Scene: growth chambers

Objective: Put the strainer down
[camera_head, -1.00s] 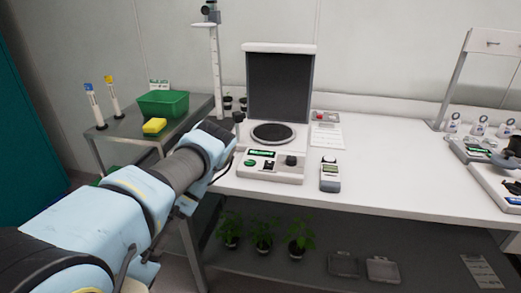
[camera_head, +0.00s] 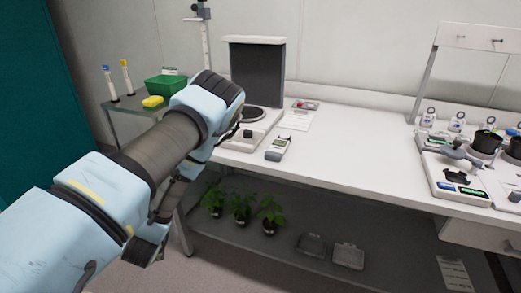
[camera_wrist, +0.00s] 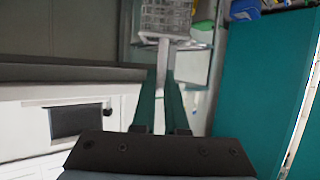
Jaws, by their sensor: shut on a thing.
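In the wrist view, my gripper (camera_wrist: 161,88) is shut, with its two teal fingers close together around a pale grey handle. The handle runs away from me to a light grey gridded part at the top of the view, which looks like the strainer (camera_wrist: 166,18). The strainer's outer end is cut off by the picture edge. In the head view, my arm crosses the left half and hides my gripper and the strainer.
A white bench (camera_head: 350,150) carries an instrument with a dark upright panel (camera_head: 257,75), a handheld meter (camera_head: 278,148) and devices at right. A side table holds a green tub (camera_head: 166,89) and yellow sponge (camera_head: 153,102). Potted plants (camera_head: 241,208) stand below. The bench middle is clear.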

